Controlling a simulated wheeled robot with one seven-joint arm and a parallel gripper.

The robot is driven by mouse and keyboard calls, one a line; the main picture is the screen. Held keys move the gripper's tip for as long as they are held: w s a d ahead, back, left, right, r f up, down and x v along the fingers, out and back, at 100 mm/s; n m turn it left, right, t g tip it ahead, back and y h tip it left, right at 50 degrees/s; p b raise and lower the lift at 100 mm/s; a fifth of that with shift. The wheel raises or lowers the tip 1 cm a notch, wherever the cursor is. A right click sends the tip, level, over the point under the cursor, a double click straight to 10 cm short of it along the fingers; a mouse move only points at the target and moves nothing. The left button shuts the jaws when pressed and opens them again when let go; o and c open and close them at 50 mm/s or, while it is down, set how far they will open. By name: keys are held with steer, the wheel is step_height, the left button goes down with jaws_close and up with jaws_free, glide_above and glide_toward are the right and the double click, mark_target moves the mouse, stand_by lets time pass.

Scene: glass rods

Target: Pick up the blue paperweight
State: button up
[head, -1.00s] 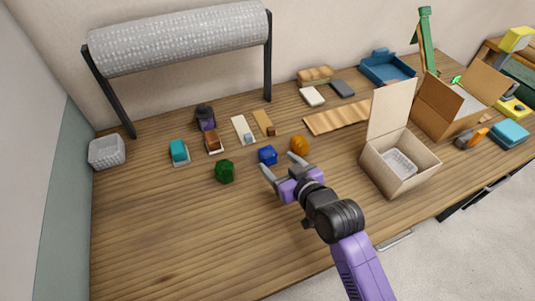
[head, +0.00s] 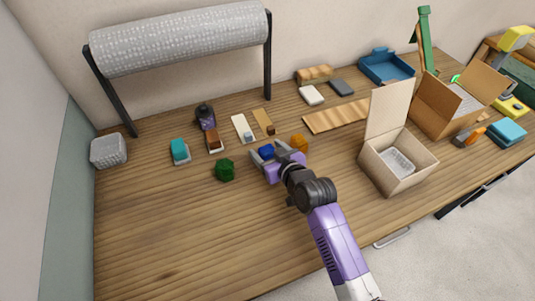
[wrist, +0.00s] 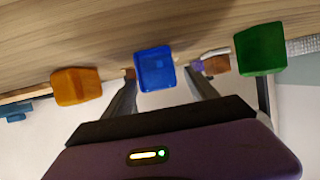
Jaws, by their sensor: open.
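The blue paperweight (head: 266,151) is a small faceted block on the wooden table, and it also shows in the wrist view (wrist: 155,69). My gripper (head: 269,149) is open, with its two grey fingers on either side of the paperweight. In the wrist view the fingers (wrist: 163,88) reach up toward the paperweight, which stands between them. I cannot tell whether either finger touches it. The paperweight's near side is partly hidden by my gripper in the head view.
A green paperweight (head: 225,170) stands to the left and an orange one (head: 299,143) close on the right. Small trays and stands (head: 243,128) lie behind. An open cardboard box (head: 420,175) is at the right. The front left of the table is clear.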

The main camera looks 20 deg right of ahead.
jaws_close()
